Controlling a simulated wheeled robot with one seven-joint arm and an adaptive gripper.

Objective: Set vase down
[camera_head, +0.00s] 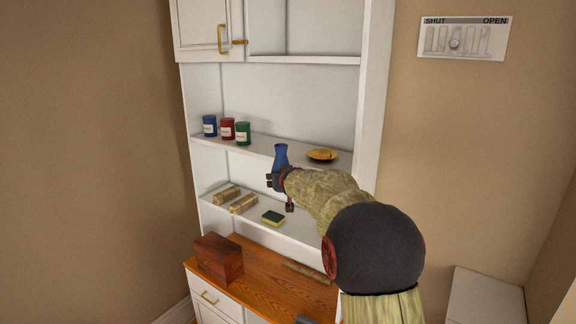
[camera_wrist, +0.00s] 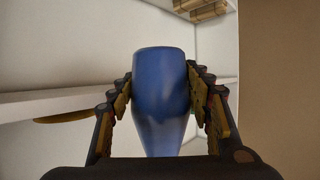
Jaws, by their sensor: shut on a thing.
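The blue vase (camera_head: 281,154) is upright in my gripper (camera_head: 282,179), in front of the shelves in the head view. The vase appears near the front edge of the upper open shelf (camera_head: 262,145). I cannot tell whether it touches that shelf.
Blue, red and green tins (camera_head: 228,129) stand left on the upper shelf; a yellow dish (camera_head: 322,155) lies right. The shelf below (camera_head: 296,228) holds tan bundles (camera_head: 243,203) and a green-yellow sponge (camera_head: 273,217). A wooden box (camera_head: 218,258) stands on the wooden counter (camera_head: 262,276).

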